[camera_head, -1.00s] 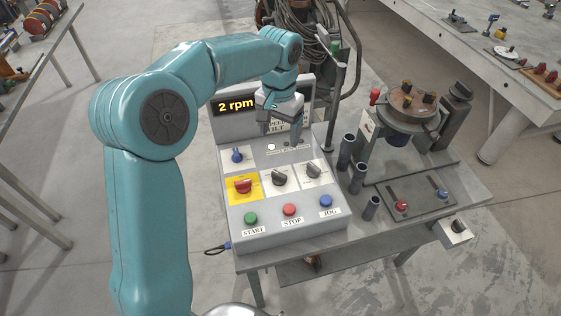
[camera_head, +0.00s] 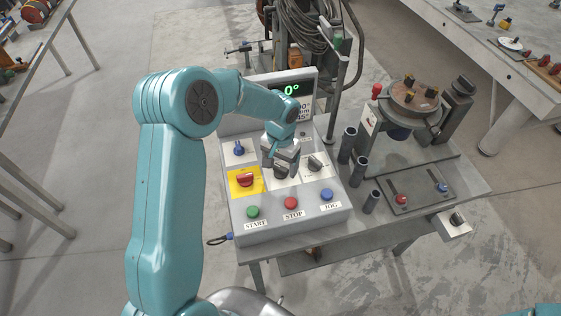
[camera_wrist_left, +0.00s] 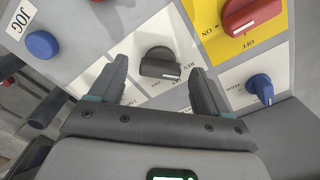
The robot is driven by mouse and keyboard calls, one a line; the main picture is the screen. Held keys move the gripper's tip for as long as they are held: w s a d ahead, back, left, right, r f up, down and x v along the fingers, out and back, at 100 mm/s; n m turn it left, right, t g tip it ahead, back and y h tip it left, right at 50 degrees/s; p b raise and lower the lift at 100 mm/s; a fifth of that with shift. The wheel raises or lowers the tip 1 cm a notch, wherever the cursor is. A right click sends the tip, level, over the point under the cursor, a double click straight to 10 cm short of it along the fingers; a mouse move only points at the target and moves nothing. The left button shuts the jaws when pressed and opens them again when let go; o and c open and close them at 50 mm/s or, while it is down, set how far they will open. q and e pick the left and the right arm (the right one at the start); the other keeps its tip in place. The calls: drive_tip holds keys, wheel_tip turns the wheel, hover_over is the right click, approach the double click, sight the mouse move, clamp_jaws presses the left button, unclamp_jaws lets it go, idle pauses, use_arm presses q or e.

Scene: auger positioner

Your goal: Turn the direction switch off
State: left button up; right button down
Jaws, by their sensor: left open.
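The direction switch is a black rotary knob (camera_wrist_left: 160,63) on a white label plate, with lettering that seems to include "REV". In the left wrist view it lies between and just beyond my open fingertips, its white mark toward the lower right. In the head view my left gripper (camera_head: 281,168) is over this knob on the sloped control panel (camera_head: 330,212) and hides most of it. The fingers stand apart on either side of the knob; I cannot tell if they touch it. My right gripper is not in view.
The red switch on a yellow plate (camera_head: 246,180) and the blue knob (camera_head: 239,148) are close on the left. Another black knob (camera_head: 315,163) is close on the right. Green, red and blue buttons line the front. A display (camera_head: 290,89) stands behind, partly covered by my arm.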

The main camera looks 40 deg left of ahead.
use_arm(q)
drive_tip(key=shift+w+a+f, duration=0.1)
drive_tip(key=shift+w+f, duration=0.15)
drive_tip(key=shift+f, duration=0.3)
drive_tip(key=shift+s+r, duration=0.2)
drive_tip(key=shift+s, duration=0.05)
drive_tip(key=c, duration=0.4)
drive_tip(key=shift+w, duration=0.1)
drive_tip(key=c, duration=0.6)
drive_tip(key=shift+c, duration=0.2)
